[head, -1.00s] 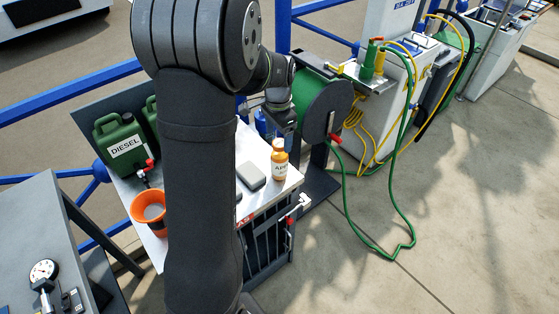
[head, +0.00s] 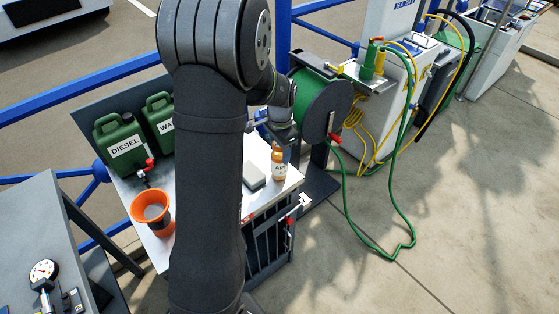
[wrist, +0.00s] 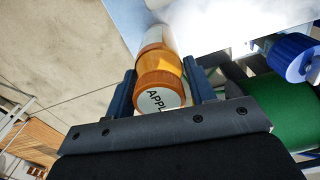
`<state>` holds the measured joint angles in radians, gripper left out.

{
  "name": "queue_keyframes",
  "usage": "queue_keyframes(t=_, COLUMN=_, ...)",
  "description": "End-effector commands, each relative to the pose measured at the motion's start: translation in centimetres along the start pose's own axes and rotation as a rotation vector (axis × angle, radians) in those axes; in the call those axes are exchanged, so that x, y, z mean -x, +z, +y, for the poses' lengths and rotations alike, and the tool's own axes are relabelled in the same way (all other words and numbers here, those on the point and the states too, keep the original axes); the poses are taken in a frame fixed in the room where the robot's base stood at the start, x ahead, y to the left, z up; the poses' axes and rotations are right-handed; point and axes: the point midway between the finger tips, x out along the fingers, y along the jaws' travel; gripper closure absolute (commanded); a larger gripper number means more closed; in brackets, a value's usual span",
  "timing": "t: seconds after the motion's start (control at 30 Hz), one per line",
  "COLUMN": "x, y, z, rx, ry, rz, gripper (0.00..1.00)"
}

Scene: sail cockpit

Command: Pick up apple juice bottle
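My gripper (wrist: 163,92) looks open around the bottle, with a finger on each side. Whether either finger touches it is hard to tell. In the head view my gripper (head: 283,133) is just behind the bottle's top, and its fingertips are mostly hidden.
A green hose reel (head: 322,103) stands close behind. A blue cap (wrist: 291,57) shows in the wrist view.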

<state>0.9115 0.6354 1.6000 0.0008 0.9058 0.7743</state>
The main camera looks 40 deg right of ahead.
Motion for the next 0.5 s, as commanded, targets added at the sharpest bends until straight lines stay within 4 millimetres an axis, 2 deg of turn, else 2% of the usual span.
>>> queue_keyframes(t=0.07, x=0.0, y=0.0, z=0.0, rx=0.0, ry=-0.001, rz=0.001, gripper=0.81)
queue_keyframes(t=0.33, x=0.2, y=0.0, z=0.0, rx=0.0, ry=-0.001, rz=0.001, gripper=0.81)
queue_keyframes(t=0.5, x=1.5, y=-0.1, z=-0.1, rx=0.0, ry=-0.002, rz=0.003, gripper=0.81)
